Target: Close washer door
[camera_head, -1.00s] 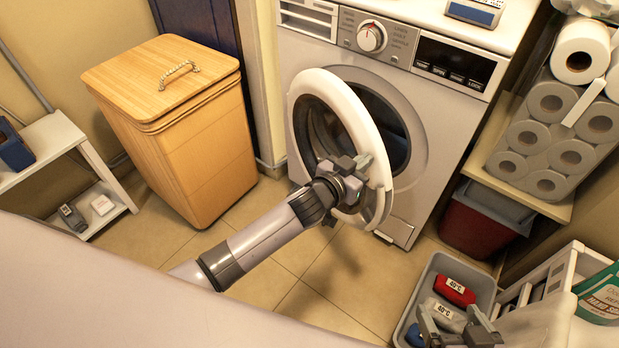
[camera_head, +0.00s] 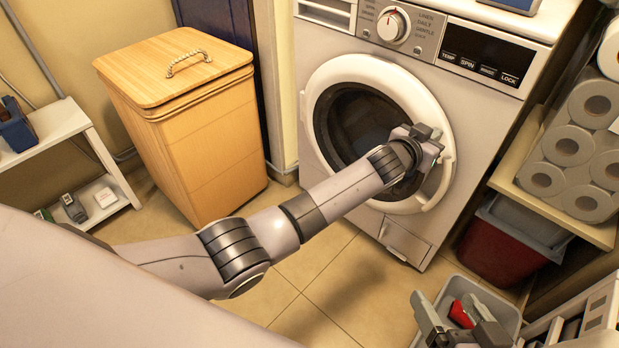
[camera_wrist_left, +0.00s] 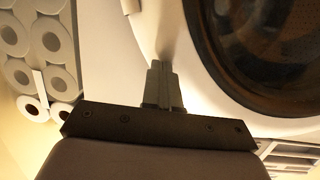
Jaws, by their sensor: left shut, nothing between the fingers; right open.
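The white washer (camera_head: 470,105) stands at the back, with its round door (camera_head: 330,82) now lying flat or nearly flat over the opening; I cannot tell whether it is latched. The door has a white ring and dark glass, which also shows in the left wrist view (camera_wrist_left: 275,45). My left gripper (camera_head: 432,150) is shut and empty, at the right side of the door ring. In the left wrist view its fingers (camera_wrist_left: 163,85) are together near the white ring. My right gripper (camera_head: 458,338) is open and empty at the bottom edge, over a grey bin.
A wooden hamper (camera_head: 190,130) stands left of the washer. A shelf with toilet rolls (camera_head: 570,145) and a red bin (camera_head: 500,245) are on the right. The grey bin (camera_head: 505,300) holds a red item. Tiled floor (camera_head: 350,290) is free in front.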

